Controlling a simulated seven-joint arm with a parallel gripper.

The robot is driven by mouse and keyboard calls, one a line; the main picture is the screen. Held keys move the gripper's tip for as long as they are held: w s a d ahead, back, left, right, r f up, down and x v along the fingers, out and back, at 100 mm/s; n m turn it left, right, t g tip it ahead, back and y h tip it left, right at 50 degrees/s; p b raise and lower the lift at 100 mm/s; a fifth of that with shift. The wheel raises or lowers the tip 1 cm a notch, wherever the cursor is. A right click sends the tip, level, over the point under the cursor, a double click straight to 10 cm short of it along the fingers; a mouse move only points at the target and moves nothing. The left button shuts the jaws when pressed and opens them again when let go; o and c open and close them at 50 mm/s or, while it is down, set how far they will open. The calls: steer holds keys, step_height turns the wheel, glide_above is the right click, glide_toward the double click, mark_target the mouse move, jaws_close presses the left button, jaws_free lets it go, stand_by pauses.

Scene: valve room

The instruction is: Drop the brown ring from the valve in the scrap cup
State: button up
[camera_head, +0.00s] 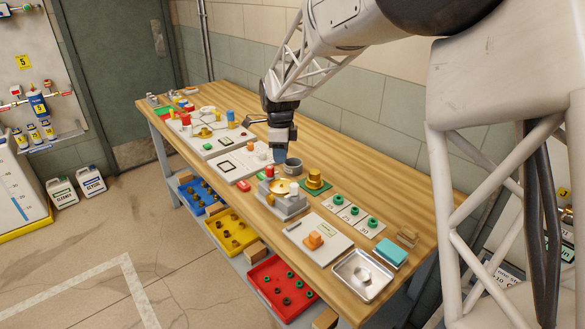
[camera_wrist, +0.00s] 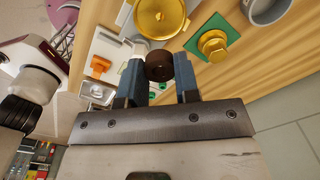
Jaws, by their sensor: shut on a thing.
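My gripper (camera_wrist: 159,82) is shut on the brown ring (camera_wrist: 159,66), a small dark ring held between its two blue-grey fingertips. In the head view my gripper (camera_head: 280,158) is over the bench, just behind the valve; the ring cannot be made out there. The valve (camera_head: 283,187) has a round brass top on a grey block. Its brass top (camera_wrist: 158,16) shows just beyond the ring in the wrist view. A round grey cup (camera_head: 293,167), which looks like the scrap cup, stands right of my gripper. It also shows at the upper right in the wrist view (camera_wrist: 283,14).
A brass plug (camera_head: 314,178) on a green pad stands close to the cup and valve. White cards with green rings (camera_head: 357,213), an orange block (camera_head: 314,239) on a white plate and a metal tray (camera_head: 363,275) are nearer. The bench's wall side (camera_head: 345,145) is clear.

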steer(key=shift+w, duration=0.15)
steer(key=w+d+f, duration=0.2)
steer(key=w+f, duration=0.1)
steer(key=w, duration=0.6)
steer(key=w+d+f, duration=0.2)
steer(key=w+f, duration=0.1)
steer(key=w, duration=0.6)
steer(key=shift+f, duration=0.2)
steer(key=shift+f, duration=0.1)
steer(key=shift+f, duration=2.9)
steer(key=o, duration=0.9)
steer(key=shift+o, duration=0.2)
